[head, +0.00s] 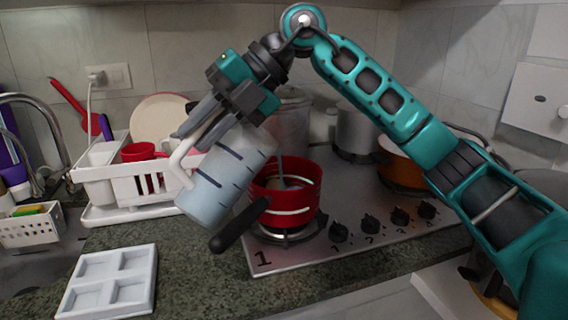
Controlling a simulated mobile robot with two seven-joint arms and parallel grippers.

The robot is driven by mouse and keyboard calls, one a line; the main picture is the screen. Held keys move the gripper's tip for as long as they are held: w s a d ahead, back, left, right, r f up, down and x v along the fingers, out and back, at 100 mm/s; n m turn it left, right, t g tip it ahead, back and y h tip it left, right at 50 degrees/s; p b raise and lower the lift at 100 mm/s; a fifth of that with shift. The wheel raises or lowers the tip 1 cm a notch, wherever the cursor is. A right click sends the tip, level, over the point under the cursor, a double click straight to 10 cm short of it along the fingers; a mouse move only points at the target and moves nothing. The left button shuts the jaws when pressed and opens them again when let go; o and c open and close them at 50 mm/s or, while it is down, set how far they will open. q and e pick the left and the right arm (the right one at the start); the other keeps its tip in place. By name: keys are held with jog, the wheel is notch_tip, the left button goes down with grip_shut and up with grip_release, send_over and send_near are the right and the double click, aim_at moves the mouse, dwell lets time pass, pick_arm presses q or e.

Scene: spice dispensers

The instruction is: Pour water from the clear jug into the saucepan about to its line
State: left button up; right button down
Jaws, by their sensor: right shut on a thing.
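The clear jug (222,182), with dark level marks and a white handle (182,160), is held tilted, its mouth up and toward the right. Pale bluish water shows in its lower part. My right gripper (205,122) is shut on the jug's handle, above and left of the saucepan. The red saucepan (305,200) sits on the front left burner, its black handle toward the front left. A thin bluish streak runs down from near the jug's lip into the pan, where some bluish water shows. A pale line runs inside the pan. My left gripper is out of view.
A steel pot (290,125) stands behind the saucepan, and an orange pot (400,165) is at right on the stove (350,235). A white dish rack (140,190) is at left. A white divided tray (110,282) lies on the front counter.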

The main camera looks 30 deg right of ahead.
pick_arm(q)
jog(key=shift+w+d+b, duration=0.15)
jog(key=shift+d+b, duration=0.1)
jog(key=shift+b, duration=0.15)
pick_arm(e)
jog(key=shift+d+r+y, duration=0.25)
jog(key=shift+y, duration=0.15)
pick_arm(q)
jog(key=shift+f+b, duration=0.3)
pick_arm(e)
jog(key=shift+w+d+r+y, duration=0.1)
jog(key=shift+d+r+y, duration=0.15)
jog(key=shift+r+y, duration=0.05)
dwell(0.4)
pick_arm(q)
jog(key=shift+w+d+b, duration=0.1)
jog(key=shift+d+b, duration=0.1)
jog(key=shift+b, duration=0.25)
pick_arm(e)
jog(key=shift+w+d+r+m+y, duration=0.1)
jog(key=shift+d+r+m+y, duration=0.3)
jog(key=shift+r+y, duration=0.15)
dwell(1.6)
